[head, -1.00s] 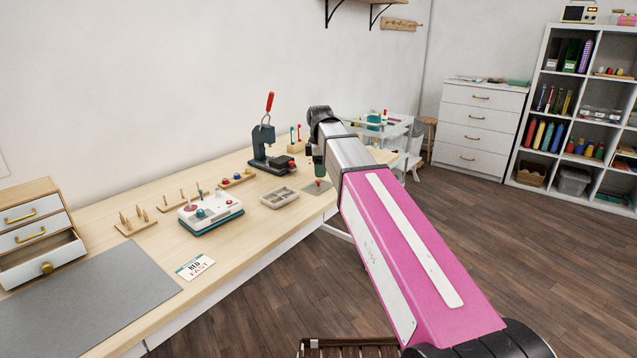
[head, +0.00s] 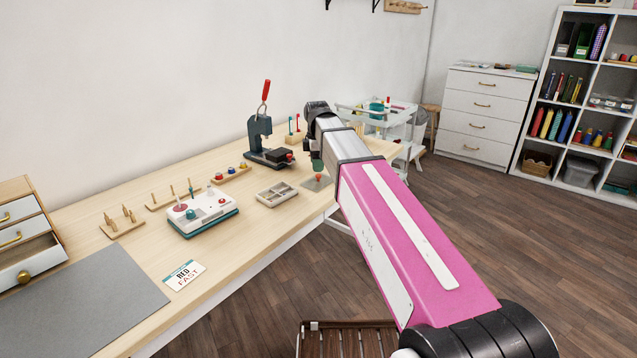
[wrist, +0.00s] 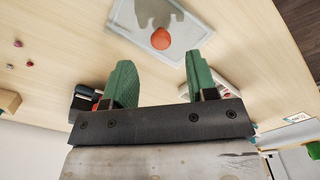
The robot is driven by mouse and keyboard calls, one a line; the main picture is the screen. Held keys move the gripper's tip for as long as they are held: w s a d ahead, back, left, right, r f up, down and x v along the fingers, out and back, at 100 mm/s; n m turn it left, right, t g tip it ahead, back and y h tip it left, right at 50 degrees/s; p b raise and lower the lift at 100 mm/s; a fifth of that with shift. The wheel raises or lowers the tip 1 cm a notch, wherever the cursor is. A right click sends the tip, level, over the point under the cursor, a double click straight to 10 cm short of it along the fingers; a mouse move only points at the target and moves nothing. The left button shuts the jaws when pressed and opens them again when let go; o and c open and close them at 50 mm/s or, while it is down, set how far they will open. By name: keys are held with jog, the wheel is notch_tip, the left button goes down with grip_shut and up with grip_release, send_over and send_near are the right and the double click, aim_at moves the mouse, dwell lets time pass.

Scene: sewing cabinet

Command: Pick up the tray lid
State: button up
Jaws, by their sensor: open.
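The tray lid (head: 324,184) is a flat grey rectangular plate with a red knob, lying on the wooden table right of the compartment tray. In the wrist view the lid (wrist: 184,17) lies beyond my fingertips, its round red-orange knob (wrist: 160,39) roughly centred between them. My gripper (wrist: 160,62) is open and empty, with two green fingers spread apart. In the head view my gripper (head: 317,163) is mostly hidden behind my arm; a little green shows just above the knob. The lid's right part is partly hidden there by my arm.
The grey compartment tray (head: 277,194) sits left of the lid. A dark press with a red handle (head: 262,135) stands behind it. A white-and-teal device (head: 203,212), wooden peg stands and a card (head: 184,275) lie further left. A white cart (head: 385,115) stands beyond the table's end.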

aim_at(318, 175)
jog(key=shift+s+d+f, duration=0.1)
jog(key=shift+d+f, duration=0.05)
jog(key=shift+f, duration=1.15)
jog(key=shift+d+f, duration=0.1)
jog(key=shift+f, duration=1.2)
grip_shut()
